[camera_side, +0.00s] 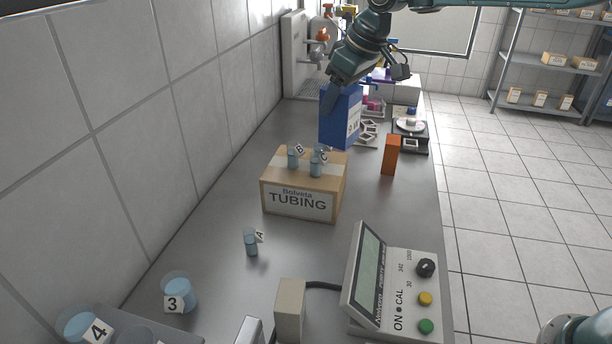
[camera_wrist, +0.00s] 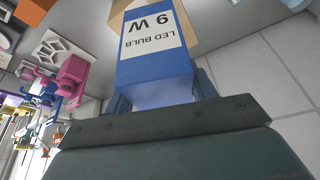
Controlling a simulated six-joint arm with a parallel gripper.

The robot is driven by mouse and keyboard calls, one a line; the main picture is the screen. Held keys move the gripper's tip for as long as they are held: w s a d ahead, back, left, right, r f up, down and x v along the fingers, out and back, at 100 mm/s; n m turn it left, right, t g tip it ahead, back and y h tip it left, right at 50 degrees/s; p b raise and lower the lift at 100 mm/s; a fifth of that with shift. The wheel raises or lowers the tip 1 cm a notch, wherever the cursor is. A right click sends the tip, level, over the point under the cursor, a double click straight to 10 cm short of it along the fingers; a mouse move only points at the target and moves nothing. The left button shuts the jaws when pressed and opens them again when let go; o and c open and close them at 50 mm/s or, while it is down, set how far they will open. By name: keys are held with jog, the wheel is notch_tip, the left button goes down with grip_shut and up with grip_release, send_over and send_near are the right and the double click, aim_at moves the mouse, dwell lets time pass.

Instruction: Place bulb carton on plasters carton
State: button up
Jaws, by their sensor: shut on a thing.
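The bulb carton is a blue box with a white label; in the side view (camera_side: 338,125) it is upright, just behind the tubing box. In the wrist view (camera_wrist: 152,68) its label reads "LED BULB 9 W". My gripper (camera_side: 341,93) comes down from above and is shut on its upper end; in the wrist view the jaws (camera_wrist: 163,92) flank the carton.
The tubing box (camera_side: 300,205) carries small vials B and C on top. Vial A (camera_side: 251,243), beaker 3 (camera_side: 179,293) and a meter (camera_side: 395,290) stand nearer. A white rack piece (camera_side: 368,130) and a scale (camera_side: 411,130) lie behind. The wall bounds the bench at left.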

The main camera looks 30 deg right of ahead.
jog(key=w+d+f+m+h, duration=0.1)
jog(key=w+d+m, duration=0.2)
jog(key=d, duration=0.9)
jog(key=w+d+m+h, duration=0.1)
jog(key=w+d+m, duration=0.15)
jog(key=d, duration=0.95)
jog(key=shift+n+t, duration=0.25)
jog(key=shift+t, duration=0.05)
jog(key=shift+w+f, duration=0.25)
jog(key=shift+f, duration=1.85)
jog(key=shift+w+f, duration=0.2)
jog(key=shift+f, duration=1.9)
jog(key=shift+f, duration=0.1)
jog(key=o, duration=1)
jog(key=v, duration=1.2)
jog(key=shift+d, duration=0.15)
